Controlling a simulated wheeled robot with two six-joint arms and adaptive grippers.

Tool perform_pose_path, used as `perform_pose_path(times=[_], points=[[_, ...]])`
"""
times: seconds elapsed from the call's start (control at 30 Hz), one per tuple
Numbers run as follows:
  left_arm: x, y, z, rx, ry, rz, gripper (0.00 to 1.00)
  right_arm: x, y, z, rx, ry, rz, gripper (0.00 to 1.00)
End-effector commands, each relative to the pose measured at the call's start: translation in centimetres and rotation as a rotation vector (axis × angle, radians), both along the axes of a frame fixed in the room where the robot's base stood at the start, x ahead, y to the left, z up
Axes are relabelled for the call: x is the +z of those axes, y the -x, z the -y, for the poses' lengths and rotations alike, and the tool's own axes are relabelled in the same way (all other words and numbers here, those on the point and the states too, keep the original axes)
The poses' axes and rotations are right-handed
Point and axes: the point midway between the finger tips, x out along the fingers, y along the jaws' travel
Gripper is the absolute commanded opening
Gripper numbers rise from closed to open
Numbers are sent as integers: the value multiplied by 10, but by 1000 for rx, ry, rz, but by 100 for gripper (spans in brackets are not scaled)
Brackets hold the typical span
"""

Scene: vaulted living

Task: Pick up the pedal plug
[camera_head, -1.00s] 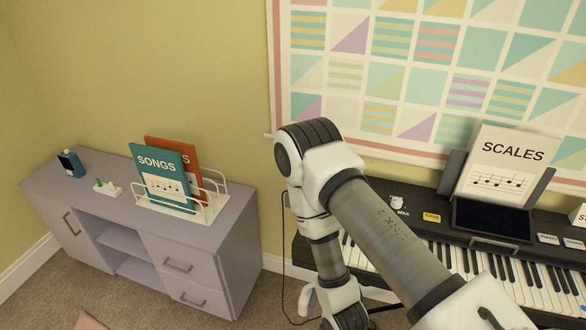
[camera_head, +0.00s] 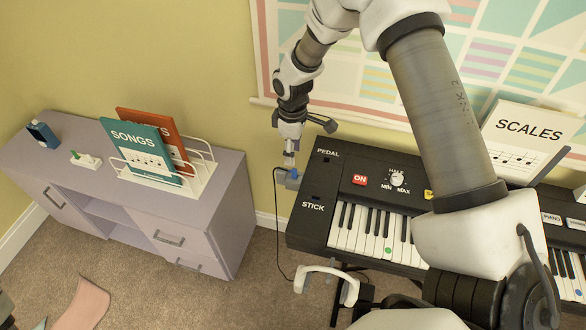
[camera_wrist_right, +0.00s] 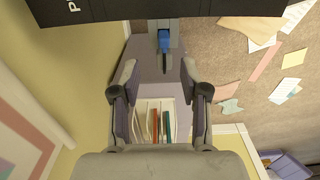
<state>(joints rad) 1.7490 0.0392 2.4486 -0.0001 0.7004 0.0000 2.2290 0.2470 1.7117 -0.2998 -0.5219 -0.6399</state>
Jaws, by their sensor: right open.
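The pedal plug (camera_head: 292,174) is a small blue plug at the left end of the black keyboard (camera_head: 318,204), by a small grey holder. A thin dark cable hangs from it towards the floor. In the right wrist view the plug (camera_wrist_right: 164,40) appears upright, ahead of the gap between the fingers, on a grey piece at the keyboard's edge. My right gripper (camera_head: 289,157) points down just above the plug and partly hides it in the head view. In the right wrist view the gripper (camera_wrist_right: 163,78) is open, with nothing between its fingers.
A white curved object (camera_head: 325,278) sits below the keyboard's left end. Floor between cabinet and keyboard looks clear.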

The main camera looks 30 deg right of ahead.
Motion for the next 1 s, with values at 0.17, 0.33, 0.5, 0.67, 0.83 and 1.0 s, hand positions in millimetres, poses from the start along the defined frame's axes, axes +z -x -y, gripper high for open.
perform_pose_path(times=[0.17,0.33,0.5,0.67,0.83,1.0], points=[[-3,0,0,1,0,-1,40,-15,-1,1,6,3,-3,45],[6,1,0,1,0,-1,40,-36,1,0,6,3,-4,45],[16,0,0,1,0,0,40,-68,4,-3,5,3,-4,45],[16,0,0,1,0,-1,40,-81,3,-3,5,3,0,45],[15,0,0,1,0,-1,40,-81,3,-3,4,3,0,34],[15,0,0,1,0,-1,40,-81,3,-3,4,3,0,0]])
